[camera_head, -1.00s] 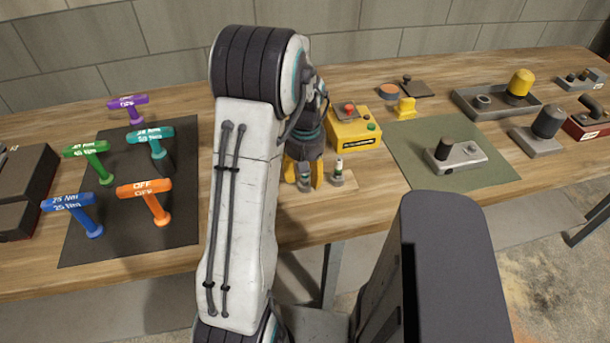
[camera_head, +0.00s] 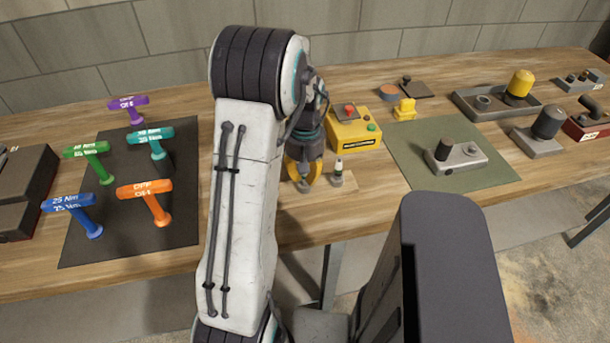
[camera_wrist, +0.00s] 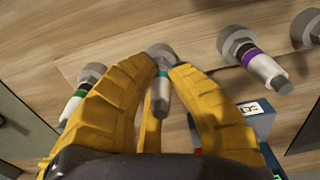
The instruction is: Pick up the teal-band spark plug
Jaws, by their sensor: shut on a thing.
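The teal-band spark plug (camera_wrist: 162,88) is in the middle of the wrist view, between the yellow fingers of my gripper (camera_wrist: 163,69). The fingers are shut on it from both sides near its grey hex end. In the head view, my gripper (camera_head: 304,181) is low over the wooden bench, and the plug is mostly hidden by the fingers. A green-band plug (camera_wrist: 83,92) lies to the left in the wrist view. A purple-band plug (camera_wrist: 256,61) lies to the right. I cannot tell whether the held plug still touches its support.
A spark plug (camera_head: 337,172) stands just right of my gripper. A yellow box with a red button (camera_head: 354,132) is close behind. Coloured T-handles, including an orange one (camera_head: 147,198), stand on a black mat (camera_head: 120,245) to the left. A green mat (camera_head: 485,182) lies to the right.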

